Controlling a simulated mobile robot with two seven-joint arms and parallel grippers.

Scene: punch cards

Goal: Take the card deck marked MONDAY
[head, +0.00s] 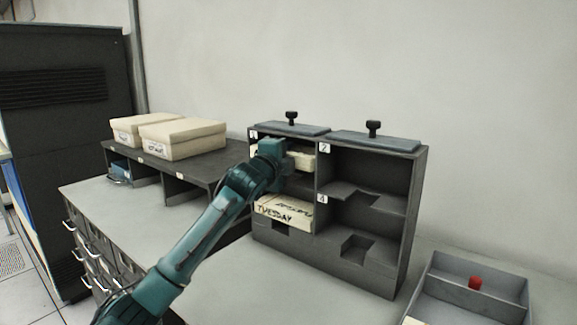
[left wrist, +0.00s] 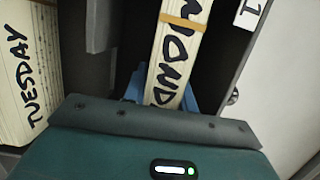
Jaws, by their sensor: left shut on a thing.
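The card deck marked MONDAY (left wrist: 181,50) is a cream stack with black lettering and an orange mark, seen in the left wrist view. In the head view the deck (head: 301,160) shows in the upper left compartment, labelled 1, of the dark grey rack (head: 372,265). My left gripper (head: 285,160) reaches into that compartment and is shut on the MONDAY deck; its blue fingers show on both sides of the deck in the left wrist view (left wrist: 165,95). The arm hides part of the deck in the head view. My right gripper is not in view.
The TUESDAY deck (head: 284,212) lies in the compartment below, also seen in the left wrist view (left wrist: 25,75). The right compartments look empty. Two cream boxes (head: 182,139) stand on the shelf at left. A grey tray (head: 470,297) with a red object (head: 475,282) sits at right.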

